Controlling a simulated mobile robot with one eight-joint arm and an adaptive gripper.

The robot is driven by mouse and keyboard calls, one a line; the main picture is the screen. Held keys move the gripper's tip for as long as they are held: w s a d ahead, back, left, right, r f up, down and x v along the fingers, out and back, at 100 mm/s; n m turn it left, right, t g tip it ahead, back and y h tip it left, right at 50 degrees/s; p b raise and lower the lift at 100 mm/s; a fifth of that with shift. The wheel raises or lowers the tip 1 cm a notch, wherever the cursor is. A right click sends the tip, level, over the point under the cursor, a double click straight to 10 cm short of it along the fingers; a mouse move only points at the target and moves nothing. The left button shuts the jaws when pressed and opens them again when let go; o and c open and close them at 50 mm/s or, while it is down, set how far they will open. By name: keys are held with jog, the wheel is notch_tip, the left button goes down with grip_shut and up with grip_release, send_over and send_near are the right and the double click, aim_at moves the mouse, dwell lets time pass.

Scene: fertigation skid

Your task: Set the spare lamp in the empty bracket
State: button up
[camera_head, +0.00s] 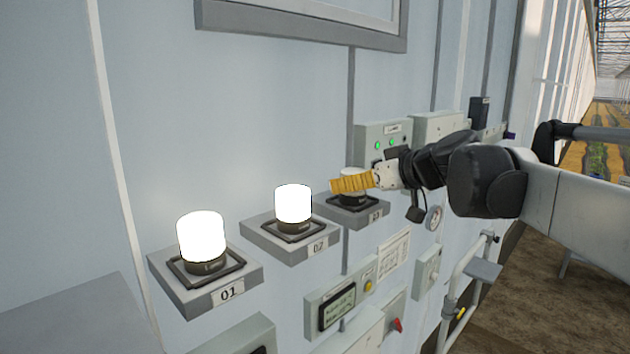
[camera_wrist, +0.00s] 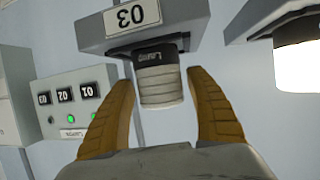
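Bracket 03 (camera_head: 357,216) holds an unlit, whitish ribbed lamp with a dark base (camera_head: 352,200), partly hidden behind my gripper's yellow finger. The wrist view is upside down; there the lamp (camera_wrist: 160,84) stands straight on the black frame of bracket 03 (camera_wrist: 190,22), and I see no tilt. My gripper (camera_head: 338,184) is at the lamp's top. In the wrist view its yellow fingers (camera_wrist: 157,78) are on both sides of the lamp, with a narrow gap at each side, so it is open. Whether the lamp is fully seated, I cannot tell.
Lit lamps stand on bracket 01 (camera_head: 203,242) and bracket 02 (camera_head: 293,208). A control box (camera_head: 383,140) with green lights is on the wall behind; its 01, 02, 03 displays show in the wrist view (camera_wrist: 66,98).

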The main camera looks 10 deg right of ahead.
jog(key=shift+r, duration=0.2)
jog(key=shift+s+d+r, duration=0.1)
jog(key=shift+s+d, duration=0.05)
jog(key=shift+s, duration=0.05)
jog(key=v, duration=1.1)
jog(key=s+a+f+m+g+h, duration=0.1)
jog(key=s+f+m+h, duration=0.1)
jog(key=s+f, duration=0.4)
jog(key=s+a+f+m+g+h, duration=0.1)
jog(key=s+f, duration=0.6)
jog(key=f, duration=0.8)
jog(key=s+a+f+m+g+h, duration=0.2)
jog(key=s+a+f+g+h, duration=0.1)
jog(key=s+f, duration=0.4)
notch_tip(320, 180, down, 3)
jog(key=shift+f+m+b, duration=0.2)
jog(key=shift+m+b, duration=0.1)
jog(key=shift+b, duration=0.15)
jog(key=shift+s, duration=0.1)
